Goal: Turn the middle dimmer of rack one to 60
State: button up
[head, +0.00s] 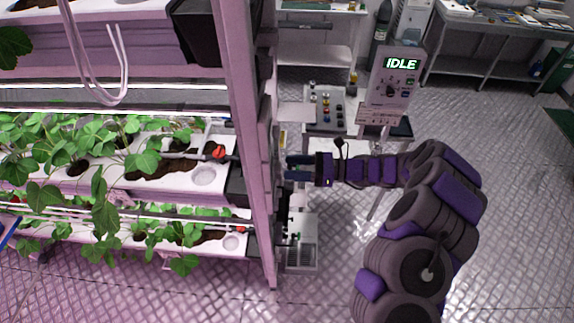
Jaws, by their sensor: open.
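The berry rack (244,120), with a pink-lit upright post, fills the left of the head view. I cannot read a rack number on it. The middle dimmer cannot be made out. The rack's outer side face is seen almost edge-on, and no dial or value is legible there. My gripper (297,168) is at the end of my purple and dark arm, just right of the post at middle-tier height. Its fingers point left at the rack side and are open, with nothing seen between them. Whether they touch anything cannot be told.
Behind my gripper stand a cart with small bottles (327,108) and a machine reading IDLE (397,85). A bench (485,45) is at back right. Floor (520,200) at right is clear.

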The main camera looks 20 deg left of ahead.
aim_at(277, 166)
jog(key=shift+x, duration=1.2)
jog(key=shift+c, duration=0.3)
jog(key=c, duration=1)
jog(key=n+b, duration=0.5)
jog(key=b, duration=0.1)
jog(key=shift+b, duration=0.35)
jog(key=o, duration=1.1)
jog(key=shift+w, duration=0.1)
jog(key=shift+c, duration=0.2)
